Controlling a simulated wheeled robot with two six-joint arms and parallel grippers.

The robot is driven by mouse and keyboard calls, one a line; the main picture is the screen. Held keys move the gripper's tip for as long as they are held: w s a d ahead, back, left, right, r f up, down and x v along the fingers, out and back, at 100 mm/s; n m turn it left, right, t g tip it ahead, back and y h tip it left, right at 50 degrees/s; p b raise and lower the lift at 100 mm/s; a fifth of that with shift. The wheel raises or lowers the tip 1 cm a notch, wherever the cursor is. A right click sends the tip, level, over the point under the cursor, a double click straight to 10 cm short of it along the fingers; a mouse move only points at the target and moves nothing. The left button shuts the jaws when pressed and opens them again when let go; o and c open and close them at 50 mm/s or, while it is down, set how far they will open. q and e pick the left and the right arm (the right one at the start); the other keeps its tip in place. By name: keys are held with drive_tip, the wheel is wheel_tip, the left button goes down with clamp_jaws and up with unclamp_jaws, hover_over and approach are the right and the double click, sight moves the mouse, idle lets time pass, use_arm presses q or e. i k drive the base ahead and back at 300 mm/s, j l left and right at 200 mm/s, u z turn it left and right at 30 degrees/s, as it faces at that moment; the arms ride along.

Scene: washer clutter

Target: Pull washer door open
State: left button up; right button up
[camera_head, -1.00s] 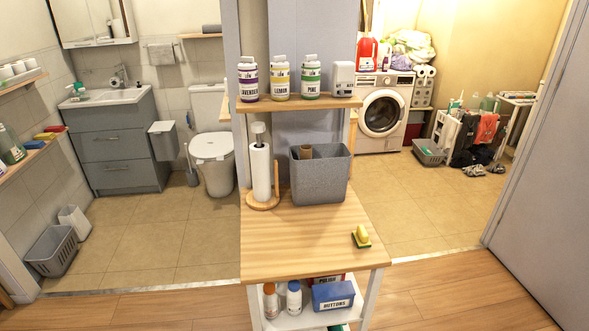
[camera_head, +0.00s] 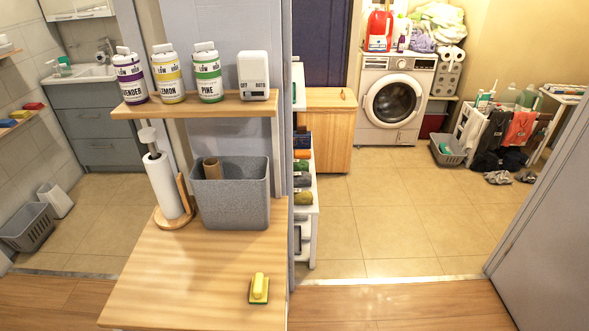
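The white front-loading washer (camera_head: 392,100) stands at the back of the right-hand room, seen from some distance. Its round washer door (camera_head: 393,103), with a pale ring and dark glass, looks shut. Neither of my grippers shows in the head view, so nothing of mine is seen near the washer.
A wooden table (camera_head: 190,268) with a grey bin (camera_head: 232,195) and sponge (camera_head: 259,288) fills the near left. A doorway opens right of it, beside a grey door (camera_head: 548,215). The tiled floor (camera_head: 395,215) is clear; a drying rack (camera_head: 490,125) and basket (camera_head: 446,150) stand right.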

sight(369, 101)
drive_tip(key=i+l+u, duration=0.15)
drive_tip(key=l, duration=0.2)
drive_tip(key=i+l+u, duration=0.1)
drive_tip(key=l, duration=0.25)
drive_tip(key=i+l+u, duration=0.15)
drive_tip(key=l, duration=0.2)
drive_tip(key=i+l+u, duration=0.1)
drive_tip(key=l, duration=0.3)
drive_tip(key=i, duration=0.05)
